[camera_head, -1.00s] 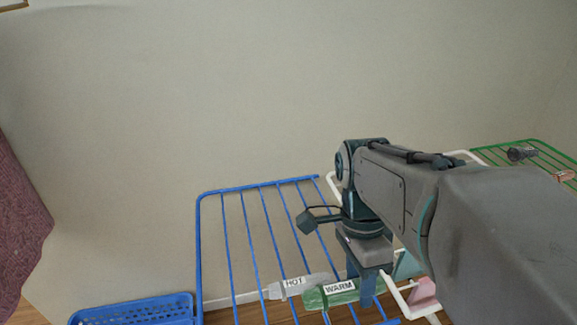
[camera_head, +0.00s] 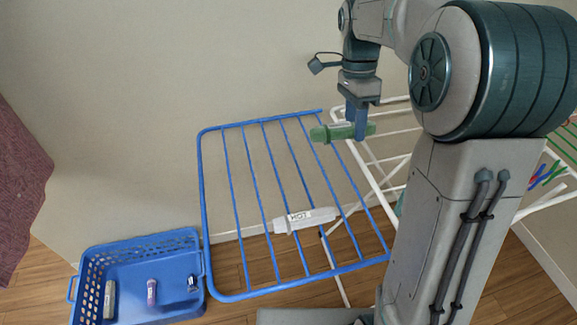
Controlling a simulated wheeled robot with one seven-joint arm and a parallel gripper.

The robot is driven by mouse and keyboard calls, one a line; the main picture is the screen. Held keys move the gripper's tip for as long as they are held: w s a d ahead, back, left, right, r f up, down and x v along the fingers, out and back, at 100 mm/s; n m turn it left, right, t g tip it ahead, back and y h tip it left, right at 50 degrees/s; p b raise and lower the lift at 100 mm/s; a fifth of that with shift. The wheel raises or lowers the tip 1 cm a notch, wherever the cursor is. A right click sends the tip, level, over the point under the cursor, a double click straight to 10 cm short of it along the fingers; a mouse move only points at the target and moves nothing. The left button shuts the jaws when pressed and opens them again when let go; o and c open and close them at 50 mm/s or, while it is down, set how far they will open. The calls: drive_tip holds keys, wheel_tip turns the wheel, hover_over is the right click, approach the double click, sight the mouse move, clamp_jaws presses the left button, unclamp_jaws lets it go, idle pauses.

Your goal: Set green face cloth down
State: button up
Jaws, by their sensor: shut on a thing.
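The green face cloth (camera_head: 330,133) is rolled up. My gripper (camera_head: 361,128) points down and is shut on it near its right end, with parts of the roll showing on both sides of the fingers. The cloth appears in front of the far right corner of the blue wire rack (camera_head: 237,205); its exact height above the rack is hard to tell. A white roll labelled HOT (camera_head: 304,219) lies across the rack's bars near the middle.
A blue basket (camera_head: 137,247) with several small items stands at the lower left. White rack bars (camera_head: 385,170) lie right of the blue rack, partly hidden by my arm. Most blue rack bars are bare. A wall rises behind.

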drive_tip(key=w+a+f, duration=0.3)
drive_tip(key=w+a, duration=0.1)
drive_tip(key=w, duration=0.5)
approach(298, 179)
drive_tip(key=shift+s+d+f+n, duration=0.2)
drive_tip(key=shift+s+f+n, duration=0.2)
drive_tip(key=shift+s+f, duration=0.3)
drive_tip(key=shift+s+a+f, duration=0.1)
drive_tip(key=shift+s+f, duration=0.05)
drive_tip(key=shift+f, duration=1.85)
drive_tip(key=shift+f, duration=0.15)
drive_tip(key=o, duration=1)
